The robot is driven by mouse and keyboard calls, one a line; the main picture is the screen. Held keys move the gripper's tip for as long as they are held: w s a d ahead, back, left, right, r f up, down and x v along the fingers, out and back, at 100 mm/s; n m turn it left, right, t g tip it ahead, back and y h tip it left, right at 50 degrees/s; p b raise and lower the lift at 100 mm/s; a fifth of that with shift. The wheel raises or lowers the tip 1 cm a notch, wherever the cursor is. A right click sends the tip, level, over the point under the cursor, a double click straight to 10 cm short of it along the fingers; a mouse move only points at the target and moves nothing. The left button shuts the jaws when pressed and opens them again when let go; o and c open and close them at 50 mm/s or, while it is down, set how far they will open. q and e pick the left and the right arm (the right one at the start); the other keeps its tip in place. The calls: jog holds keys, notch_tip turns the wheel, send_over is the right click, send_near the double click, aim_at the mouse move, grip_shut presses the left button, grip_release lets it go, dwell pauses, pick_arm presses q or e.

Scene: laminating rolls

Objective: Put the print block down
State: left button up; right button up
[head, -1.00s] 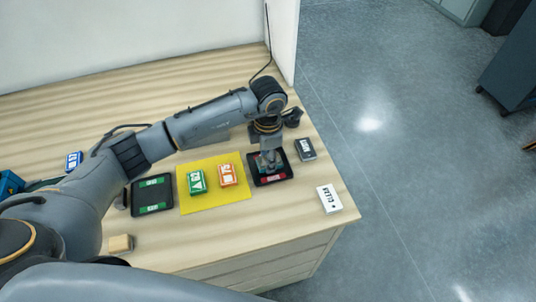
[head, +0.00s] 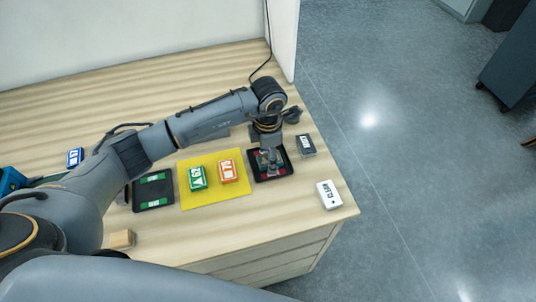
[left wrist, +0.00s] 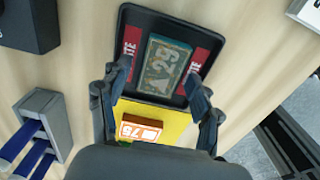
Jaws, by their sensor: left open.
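The print block (left wrist: 167,63), a greenish-grey rectangle with pale markings, lies inside a black tray with red labels (left wrist: 172,18). In the head view this tray (head: 286,160) is near the table's right end, right of the yellow mat. My left gripper (head: 270,158) is over the tray and partly hides its inside. In the left wrist view my left gripper (left wrist: 160,80) is open, its fingers spread at either side of the block's near end. I cannot tell whether a finger touches the block. My right gripper is not in view.
The yellow mat (head: 215,203) holds a green block (head: 197,178) and an orange block (head: 228,171). A black tray with green labels (head: 153,204) is at its left. A dark block (head: 306,146) and a white block (head: 329,195) stand near the table's right edge.

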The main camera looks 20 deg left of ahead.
pick_arm(q)
notch_tip(320, 180, up, 12)
jog(key=b, duration=0.4)
jog(key=shift+r, duration=0.1)
